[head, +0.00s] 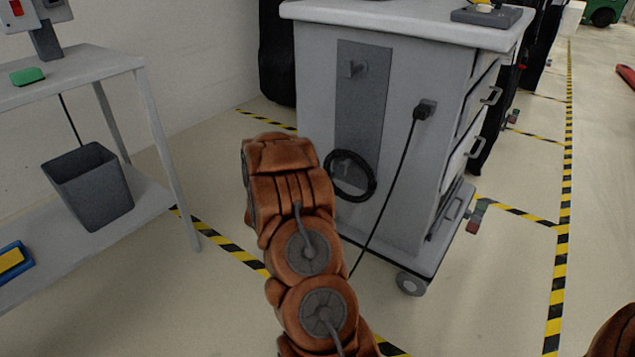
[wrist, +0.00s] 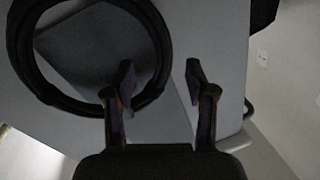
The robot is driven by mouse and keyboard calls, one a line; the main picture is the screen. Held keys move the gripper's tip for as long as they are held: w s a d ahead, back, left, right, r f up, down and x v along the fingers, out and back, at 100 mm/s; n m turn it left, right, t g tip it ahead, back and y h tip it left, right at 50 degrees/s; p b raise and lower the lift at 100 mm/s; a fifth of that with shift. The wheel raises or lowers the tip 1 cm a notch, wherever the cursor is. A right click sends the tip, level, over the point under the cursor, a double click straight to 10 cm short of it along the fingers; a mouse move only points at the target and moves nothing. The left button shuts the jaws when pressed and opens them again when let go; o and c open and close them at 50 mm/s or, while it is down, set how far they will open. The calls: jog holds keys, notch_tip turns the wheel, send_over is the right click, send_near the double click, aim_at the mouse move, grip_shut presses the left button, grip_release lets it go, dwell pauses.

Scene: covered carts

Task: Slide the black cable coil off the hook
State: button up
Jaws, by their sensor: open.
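The black cable coil (head: 371,186) hangs as a ring low on the dark grey panel (head: 360,110) on the cart's side. In the wrist view the coil (wrist: 163,50) fills the left half. My gripper (wrist: 160,78) is open there, one fingertip over the ring's inside and one outside its right side. The coil's right strand passes between the fingertips in the picture; contact cannot be told. In the head view my arm hides the gripper.
The grey cart (head: 402,175) has a plugged-in black cord (head: 395,180) running down right of the coil, and drawer handles on its right. A shelf table (head: 80,75) with a dark bin (head: 90,190) stands left. Floor between them is clear.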

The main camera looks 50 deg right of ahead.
aim_at(327, 167)
jog(key=b+x, duration=0.1)
jog(key=x, duration=0.4)
jog(key=shift+d+f+b, duration=0.15)
jog(key=shift+b, duration=0.25)
jog(key=shift+w+d, duration=0.2)
jog(key=shift+d, duration=0.2)
grip_shut()
dwell(0.4)
jog(key=shift+r, duration=0.2)
